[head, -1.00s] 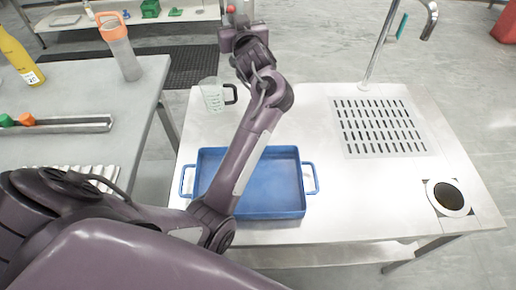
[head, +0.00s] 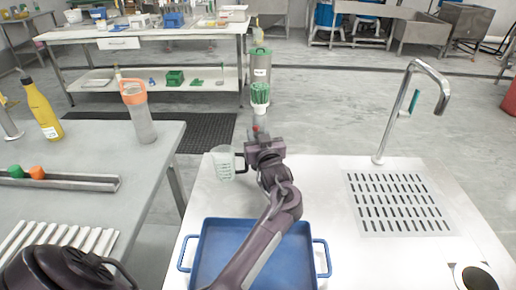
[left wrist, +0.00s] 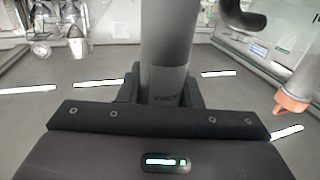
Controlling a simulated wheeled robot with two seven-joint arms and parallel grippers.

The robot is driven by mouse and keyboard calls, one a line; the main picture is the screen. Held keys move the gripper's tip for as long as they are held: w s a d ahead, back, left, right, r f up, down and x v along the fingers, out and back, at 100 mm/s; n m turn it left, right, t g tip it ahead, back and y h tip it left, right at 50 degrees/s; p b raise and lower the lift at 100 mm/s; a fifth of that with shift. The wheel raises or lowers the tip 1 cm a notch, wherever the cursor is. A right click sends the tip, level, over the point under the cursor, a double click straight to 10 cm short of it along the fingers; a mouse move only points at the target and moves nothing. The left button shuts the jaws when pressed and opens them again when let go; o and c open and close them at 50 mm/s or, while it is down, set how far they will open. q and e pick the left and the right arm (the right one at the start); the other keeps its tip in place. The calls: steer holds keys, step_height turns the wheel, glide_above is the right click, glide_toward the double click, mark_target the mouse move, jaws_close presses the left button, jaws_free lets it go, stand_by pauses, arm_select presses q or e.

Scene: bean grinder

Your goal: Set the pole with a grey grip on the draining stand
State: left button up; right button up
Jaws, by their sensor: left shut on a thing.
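My left gripper (head: 264,146) is shut on an upright pole with a grey grip (head: 260,124), above the far edge of the steel table. In the left wrist view the grey shaft (left wrist: 168,45) rises from between the jaws. A green bristly shape (head: 260,94) shows just above the grip; I cannot tell whether it belongs to the pole. A slotted draining panel (head: 400,203) lies in the steel table on the right, well away from the gripper. A white ribbed rack (head: 62,247) lies on the left table. Which of these is the draining stand is unclear. My right gripper is out of view.
A clear jug (head: 222,163) stands left of the gripper. A blue tray (head: 213,243) lies under my left arm. A tall tap (head: 400,112) stands behind the slotted panel. The left table holds an orange-topped bottle (head: 140,115) and a yellow bottle (head: 40,108). The slotted panel is clear.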

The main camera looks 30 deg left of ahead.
arm_select(q)
step_height(320, 180, down, 4)
steer(key=shift+r, duration=0.1)
steer(key=shift+f, duration=0.3)
steer(key=shift+f+b, duration=0.15)
steer(key=shift+b, duration=0.15)
steer(key=o, duration=1)
steer(key=shift+o, duration=0.2)
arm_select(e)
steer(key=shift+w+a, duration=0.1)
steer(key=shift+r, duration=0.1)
arm_select(q)
steer(key=shift+s+d, duration=0.15)
steer(key=v, duration=0.7)
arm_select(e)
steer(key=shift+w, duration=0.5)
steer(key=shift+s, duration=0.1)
